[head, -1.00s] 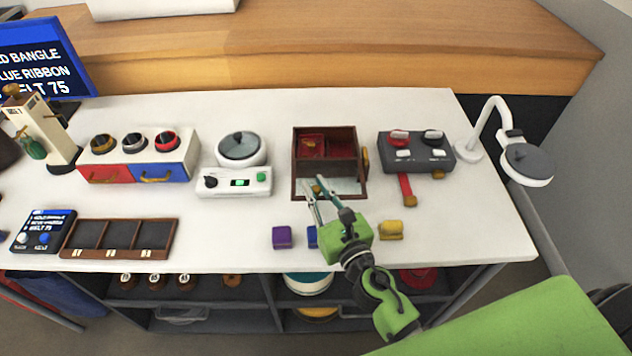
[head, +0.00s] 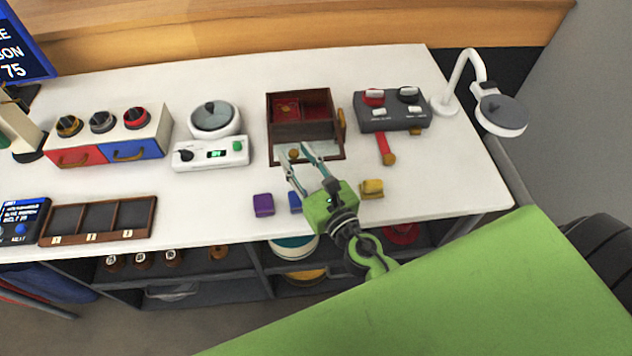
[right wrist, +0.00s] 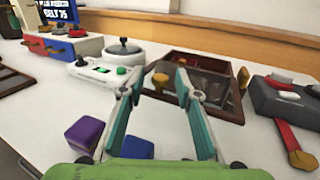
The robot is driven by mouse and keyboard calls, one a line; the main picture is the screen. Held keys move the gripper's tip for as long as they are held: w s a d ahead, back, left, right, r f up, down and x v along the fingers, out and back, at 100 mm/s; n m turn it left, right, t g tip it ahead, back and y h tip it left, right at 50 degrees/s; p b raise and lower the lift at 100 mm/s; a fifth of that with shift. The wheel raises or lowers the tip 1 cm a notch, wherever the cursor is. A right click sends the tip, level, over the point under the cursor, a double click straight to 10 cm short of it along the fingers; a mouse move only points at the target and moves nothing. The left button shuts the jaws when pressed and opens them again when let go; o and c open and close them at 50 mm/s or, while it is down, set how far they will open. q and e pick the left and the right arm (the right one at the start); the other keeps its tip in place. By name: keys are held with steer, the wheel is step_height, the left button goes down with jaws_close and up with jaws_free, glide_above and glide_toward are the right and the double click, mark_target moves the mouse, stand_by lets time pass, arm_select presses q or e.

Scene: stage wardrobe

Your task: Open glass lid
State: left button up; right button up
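A dark wooden box (head: 303,132) with a red interior stands at the back middle of the white table. A framed glass panel (head: 326,152) lies along its front side, with a round brass knob (head: 294,154). In the right wrist view the knob (right wrist: 160,80) shows between my fingertips; I cannot tell whether they touch it. My right gripper (head: 296,158) is open, its two teal fingers apart around the knob. A white pot with a grey, see-through round lid (head: 215,115) stands to the left. My left gripper is not in view.
Purple (head: 263,205) and blue (head: 295,202) blocks sit near my right gripper, with a yellow block (head: 372,188) to its right. A grey switch box (head: 392,112) with a red lever and a lamp (head: 500,115) stand further right. A three-slot tray (head: 155,218) is front left.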

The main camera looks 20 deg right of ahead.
steer(key=s+d, duration=0.1)
steer(key=s, duration=0.9)
steer(key=shift+d, duration=0.1)
